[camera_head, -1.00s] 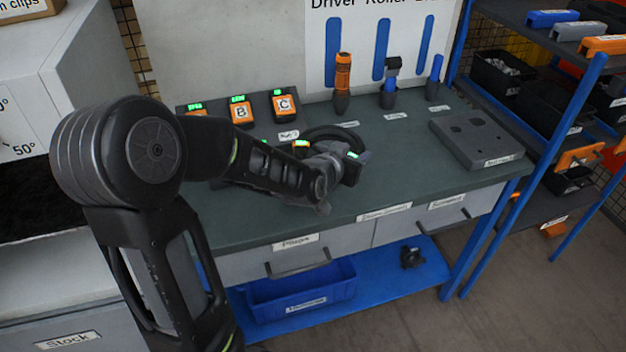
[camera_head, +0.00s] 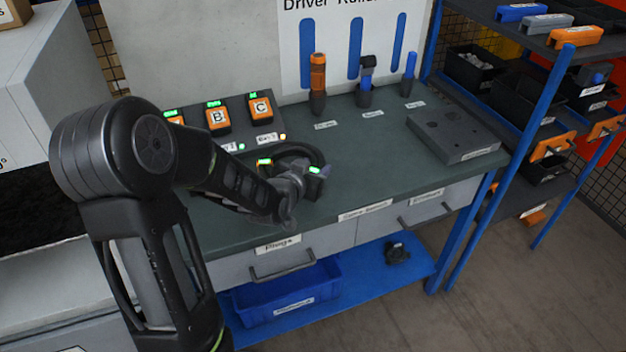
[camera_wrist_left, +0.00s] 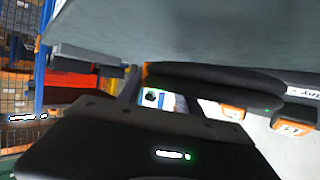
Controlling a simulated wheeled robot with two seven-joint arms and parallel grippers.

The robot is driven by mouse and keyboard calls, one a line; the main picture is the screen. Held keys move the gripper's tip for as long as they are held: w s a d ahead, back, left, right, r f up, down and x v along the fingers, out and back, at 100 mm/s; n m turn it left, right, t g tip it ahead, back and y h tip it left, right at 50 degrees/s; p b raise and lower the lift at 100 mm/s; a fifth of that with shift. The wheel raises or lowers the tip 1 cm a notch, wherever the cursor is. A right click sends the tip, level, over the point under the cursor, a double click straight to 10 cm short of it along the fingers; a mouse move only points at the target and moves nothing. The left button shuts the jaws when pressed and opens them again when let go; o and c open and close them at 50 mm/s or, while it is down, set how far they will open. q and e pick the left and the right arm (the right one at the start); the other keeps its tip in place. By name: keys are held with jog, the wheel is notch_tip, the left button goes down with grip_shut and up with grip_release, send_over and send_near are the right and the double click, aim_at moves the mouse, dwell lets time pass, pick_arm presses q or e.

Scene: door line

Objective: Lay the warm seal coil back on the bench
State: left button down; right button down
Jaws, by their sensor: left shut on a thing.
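The warm seal coil is a thick black ring (camera_head: 300,148) over the middle of the bench, partly hidden by my left gripper. My left gripper (camera_head: 291,168) is shut on the coil. In the left wrist view the coil shows as dark curved bands (camera_wrist_left: 215,87) just past the dark gripper body. The bench (camera_head: 375,160) has a dark green top, and its grey surface fills the upper part of the left wrist view. I cannot tell whether the coil touches the bench top. My right gripper is not in view.
Orange units marked B (camera_head: 217,117) and C (camera_head: 260,107) stand behind the coil. An orange driver (camera_head: 318,75) and other tools stand at the back. A grey block with holes (camera_head: 453,132) lies at the right. The bench between the coil and the block is clear.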

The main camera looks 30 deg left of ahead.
pick_arm(q)
notch_tip(320, 180, down, 4)
dwell(0.5)
jog(key=c, duration=0.8)
grip_release()
